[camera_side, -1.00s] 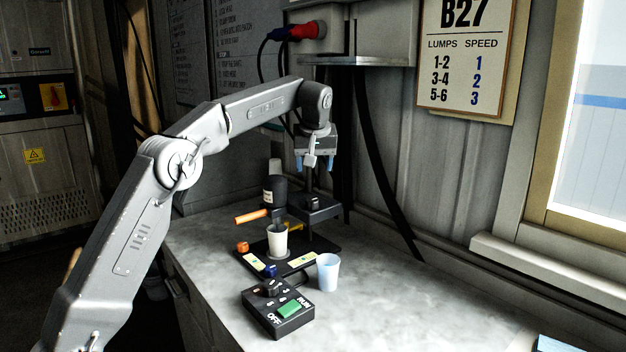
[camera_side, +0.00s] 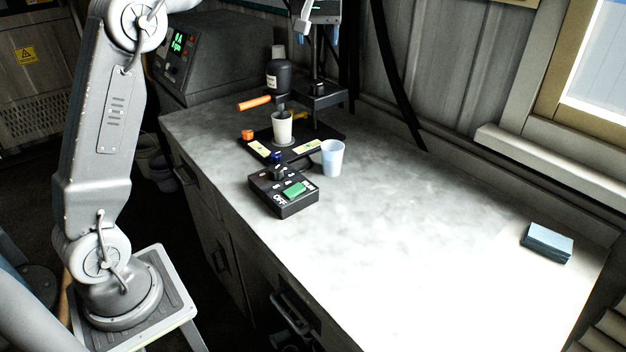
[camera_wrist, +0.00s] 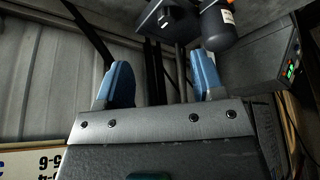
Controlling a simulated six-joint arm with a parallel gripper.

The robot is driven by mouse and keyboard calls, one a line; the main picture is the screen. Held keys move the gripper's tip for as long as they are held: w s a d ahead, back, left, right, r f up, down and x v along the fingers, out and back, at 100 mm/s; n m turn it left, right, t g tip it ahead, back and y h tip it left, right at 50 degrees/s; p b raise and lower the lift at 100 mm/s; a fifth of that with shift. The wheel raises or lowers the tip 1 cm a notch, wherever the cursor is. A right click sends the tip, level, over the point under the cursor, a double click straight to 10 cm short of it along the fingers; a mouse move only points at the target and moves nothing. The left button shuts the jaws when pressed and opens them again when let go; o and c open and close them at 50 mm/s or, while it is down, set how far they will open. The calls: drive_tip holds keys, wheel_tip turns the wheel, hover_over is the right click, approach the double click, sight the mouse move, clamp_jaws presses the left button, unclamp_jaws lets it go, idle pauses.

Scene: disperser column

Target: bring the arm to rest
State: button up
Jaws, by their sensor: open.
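My gripper (camera_side: 318,28) is at the top edge of the side view, above and behind the disperser column, pointing down. In the wrist view its two blue fingers (camera_wrist: 160,85) stand apart with nothing between them. The disperser (camera_side: 279,72) has a dark motor body, an orange lever (camera_side: 254,103) and a black stand. A whitish cup (camera_side: 282,128) stands upright on its base plate, under the head. My gripper touches none of these. The upper part of my arm is cut off by the top of the side view.
A pale blue cup (camera_side: 332,158) stands on the bench beside the base plate. A blue block (camera_side: 547,243) lies at the far right. The bench (camera_side: 420,200) between is clear. A grey instrument (camera_side: 205,65) stands behind left.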

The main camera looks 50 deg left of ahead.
drive_tip(key=s+d+r+m+t, duration=0.1)
drive_tip(key=s+d+m, duration=0.2)
drive_tip(key=s+d, duration=0.45)
drive_tip(key=s+d+f+m+h, duration=0.1)
drive_tip(key=s+f, duration=0.3)
drive_tip(key=s, duration=0.4)
drive_tip(key=s+d+f+m+t+h, duration=0.1)
drive_tip(key=s+d+f+m, duration=0.2)
drive_tip(key=s, duration=0.4)
drive_tip(key=s+d+f+m+h, duration=0.1)
drive_tip(key=s+d+f+m, duration=0.1)
drive_tip(key=s+f, duration=0.4)
drive_tip(key=s+d, duration=0.1)
drive_tip(key=s, duration=0.1)
drive_tip(key=shift+s+d+t, duration=0.25)
drive_tip(key=shift+s+t, duration=0.05)
